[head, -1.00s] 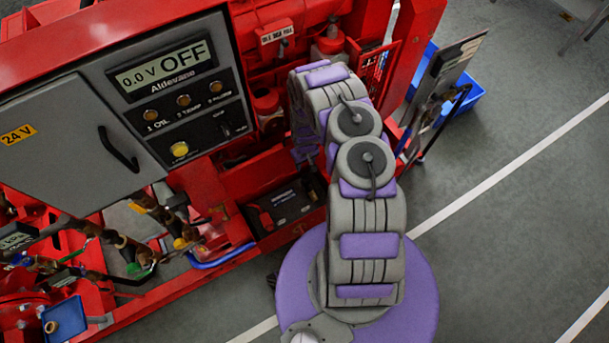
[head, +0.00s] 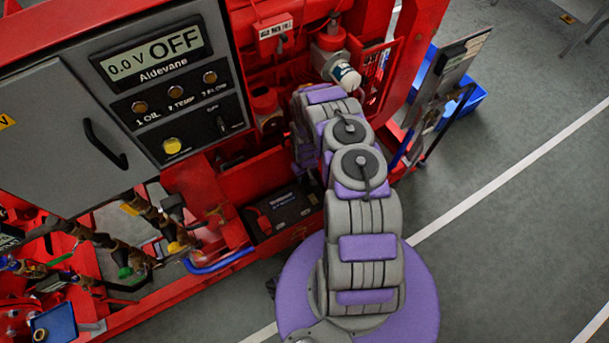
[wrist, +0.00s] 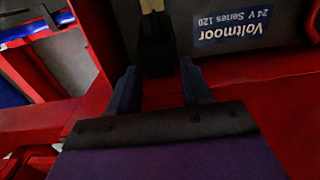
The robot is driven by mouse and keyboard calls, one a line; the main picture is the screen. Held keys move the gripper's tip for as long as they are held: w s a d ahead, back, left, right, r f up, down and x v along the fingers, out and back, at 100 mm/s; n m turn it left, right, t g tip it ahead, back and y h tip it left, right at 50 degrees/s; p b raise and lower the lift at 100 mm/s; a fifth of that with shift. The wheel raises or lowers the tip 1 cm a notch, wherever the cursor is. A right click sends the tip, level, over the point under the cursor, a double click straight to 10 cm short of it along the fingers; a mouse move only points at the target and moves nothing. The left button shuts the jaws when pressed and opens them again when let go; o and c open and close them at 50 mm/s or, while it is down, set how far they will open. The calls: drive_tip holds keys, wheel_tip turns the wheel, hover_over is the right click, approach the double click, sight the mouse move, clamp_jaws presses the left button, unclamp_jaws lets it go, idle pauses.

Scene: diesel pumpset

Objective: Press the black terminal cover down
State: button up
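The battery (head: 285,208), dark with a blue Voltmoor label, sits in a red tray; it also shows in the wrist view (wrist: 275,35). In the wrist view, a black block (wrist: 155,50), which looks like the terminal cover, stands at the battery's near edge, with a brass-coloured piece (wrist: 151,5) just beyond it. My gripper (wrist: 160,82) is open and empty, its two dark fingers apart on either side of and just short of the black block. I cannot tell whether they touch it. In the head view my arm hides the gripper and the black block.
The grey control box (head: 45,130) has a display (head: 150,55) reading 0.0 V OFF. Red tray walls (head: 205,195) and the red frame enclose the battery closely. A blue bin (head: 470,95) lies behind on the right.

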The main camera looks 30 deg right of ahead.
clamp_jaws()
drive_tip(key=shift+s+a, duration=0.1)
idle(0.5)
